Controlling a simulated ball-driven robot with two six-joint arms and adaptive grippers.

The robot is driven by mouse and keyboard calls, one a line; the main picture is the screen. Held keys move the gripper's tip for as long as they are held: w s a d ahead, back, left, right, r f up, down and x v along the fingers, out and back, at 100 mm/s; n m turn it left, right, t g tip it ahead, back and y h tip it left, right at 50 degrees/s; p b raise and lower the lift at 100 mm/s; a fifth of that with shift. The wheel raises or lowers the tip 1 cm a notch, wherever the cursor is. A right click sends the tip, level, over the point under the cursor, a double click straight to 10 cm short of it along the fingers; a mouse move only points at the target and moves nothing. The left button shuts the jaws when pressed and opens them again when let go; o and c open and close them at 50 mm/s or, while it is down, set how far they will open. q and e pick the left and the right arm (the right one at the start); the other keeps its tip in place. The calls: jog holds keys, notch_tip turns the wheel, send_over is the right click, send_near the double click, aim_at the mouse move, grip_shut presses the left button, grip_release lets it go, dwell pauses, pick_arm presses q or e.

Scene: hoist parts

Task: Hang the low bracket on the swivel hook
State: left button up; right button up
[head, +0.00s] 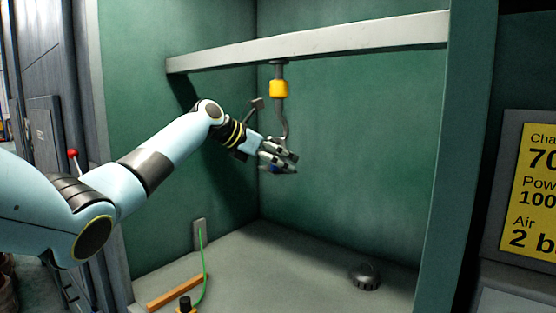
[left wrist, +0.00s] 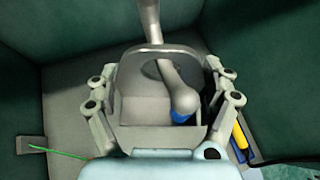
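The swivel hook (head: 283,120) hangs below a yellow block (head: 278,88) on the overhead beam. Its curved lower end meets my left gripper (head: 280,157) in the head view. In the left wrist view, a grey frame-like piece, which looks like the low bracket (left wrist: 160,136), spans the gap between the fingers of my left gripper (left wrist: 162,90). The bracket is mostly hidden by the fingers in the head view. My right gripper is not in view.
The pale beam (head: 310,42) crosses above the green-walled bay. On the grey floor lie a dark round part (head: 365,277), an orange bar (head: 176,281) and a green cable (head: 205,270). The bay's right post (head: 447,170) bounds the space. Floor between these is clear.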

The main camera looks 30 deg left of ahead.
pick_arm(q)
jog(key=o, duration=0.3)
jog(key=shift+f, duration=0.1)
jog(key=shift+s, duration=0.1)
